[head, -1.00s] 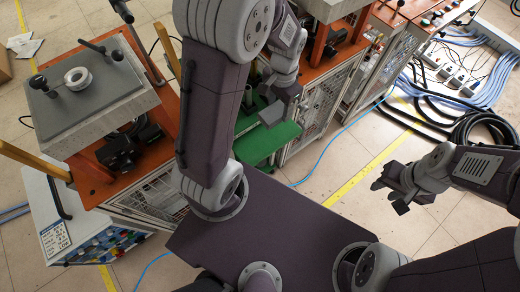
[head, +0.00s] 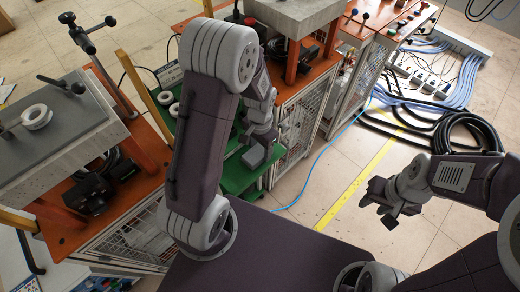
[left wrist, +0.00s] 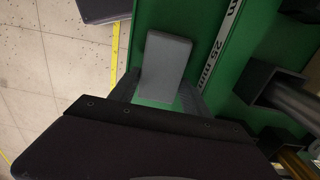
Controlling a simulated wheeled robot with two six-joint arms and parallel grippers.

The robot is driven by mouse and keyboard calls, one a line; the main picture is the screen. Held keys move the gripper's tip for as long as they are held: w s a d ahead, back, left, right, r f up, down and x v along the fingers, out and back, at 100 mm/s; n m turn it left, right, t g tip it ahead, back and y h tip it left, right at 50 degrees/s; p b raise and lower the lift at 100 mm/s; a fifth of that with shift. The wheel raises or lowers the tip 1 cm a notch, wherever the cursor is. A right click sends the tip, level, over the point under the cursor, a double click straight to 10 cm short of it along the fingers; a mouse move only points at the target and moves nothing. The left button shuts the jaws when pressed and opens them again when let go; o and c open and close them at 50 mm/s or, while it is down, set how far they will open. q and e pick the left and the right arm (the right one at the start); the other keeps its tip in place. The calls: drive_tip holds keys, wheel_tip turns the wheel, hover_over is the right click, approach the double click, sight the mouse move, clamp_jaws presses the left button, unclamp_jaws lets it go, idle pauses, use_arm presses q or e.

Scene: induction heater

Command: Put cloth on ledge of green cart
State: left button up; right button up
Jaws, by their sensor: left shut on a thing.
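My left gripper (head: 256,148) hangs over the green cart (head: 234,177) in the head view. It is shut on a grey block-like piece, apparently the folded cloth (head: 254,156). In the left wrist view the cloth (left wrist: 167,60) sticks out between the two fingers of the gripper (left wrist: 160,95), above the cart's green surface (left wrist: 210,75). I cannot tell whether the cloth touches that surface. My left arm hides part of the cart in the head view. My right gripper (head: 385,204) is empty, its fingers apart, over the floor at the right.
White rings (head: 170,102) sit on the green cart behind my left arm. Orange-topped machines with mesh sides (head: 297,120) stand close on both sides of it. Black hoses (head: 465,140) and a blue cable (head: 312,178) lie on the floor. A dark box (left wrist: 270,83) shows in the left wrist view.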

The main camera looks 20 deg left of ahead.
use_arm(q)
drive_tip(key=shift+w+f, duration=0.1)
drive_tip(key=shift+f, duration=0.05)
drive_tip(key=shift+f, duration=0.1)
drive_tip(key=o, duration=1.2)
